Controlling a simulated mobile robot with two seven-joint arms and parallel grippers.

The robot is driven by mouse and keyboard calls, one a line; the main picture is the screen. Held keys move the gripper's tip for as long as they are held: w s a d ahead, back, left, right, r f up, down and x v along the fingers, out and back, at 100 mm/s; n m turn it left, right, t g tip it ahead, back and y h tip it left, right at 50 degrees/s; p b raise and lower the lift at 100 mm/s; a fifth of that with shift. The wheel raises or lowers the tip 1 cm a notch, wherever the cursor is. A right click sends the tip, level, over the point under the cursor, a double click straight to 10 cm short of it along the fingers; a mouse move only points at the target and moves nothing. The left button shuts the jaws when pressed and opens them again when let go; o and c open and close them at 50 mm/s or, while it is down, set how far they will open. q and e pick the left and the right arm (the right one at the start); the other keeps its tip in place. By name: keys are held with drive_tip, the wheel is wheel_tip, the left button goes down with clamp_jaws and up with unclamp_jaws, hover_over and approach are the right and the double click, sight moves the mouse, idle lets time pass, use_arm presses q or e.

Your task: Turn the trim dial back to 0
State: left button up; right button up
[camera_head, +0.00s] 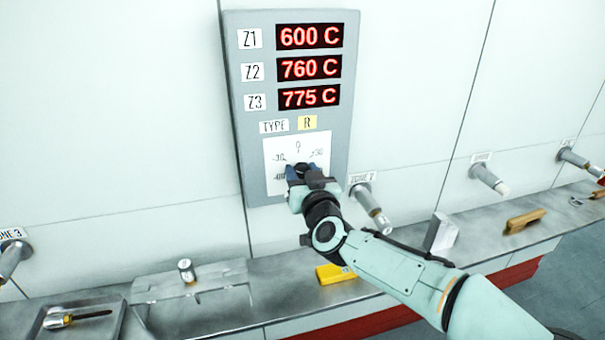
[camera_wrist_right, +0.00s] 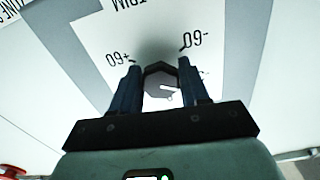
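The trim dial (camera_wrist_right: 160,80) is a dark grey knob on a white scale plate (camera_head: 277,155) low on the grey panel. In the right wrist view, which is upside down, marks for +60 and -60 show beyond it. A small white mark on the dial points toward the lower right there, though the scale behind it is hidden. My right gripper (camera_head: 306,172) is at the dial; in the wrist view its two fingers (camera_wrist_right: 158,78) lie against opposite sides of it. My left gripper is not in view.
The panel (camera_head: 240,120) shows red readouts of 600, 760 and 775 C. A ledge below carries a yellow object (camera_head: 335,274), a grey tray (camera_head: 75,338) with a tool, and a metal cylinder (camera_head: 186,270).

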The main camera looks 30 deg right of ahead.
drive_tip(key=shift+f+m, duration=0.1)
drive_tip(key=shift+m, duration=0.2)
drive_tip(key=m+b, duration=0.1)
drive_tip(key=m, duration=0.4)
drive_tip(key=shift+a+b, duration=0.1)
drive_tip(key=shift+b, duration=0.25)
drive_tip(key=m+b, duration=0.1)
drive_tip(key=m, duration=0.5)
drive_tip(key=shift+b, duration=0.3)
drive_tip(key=shift+a, duration=0.1)
drive_tip(key=o, duration=1)
drive_tip(key=shift+s, duration=0.1)
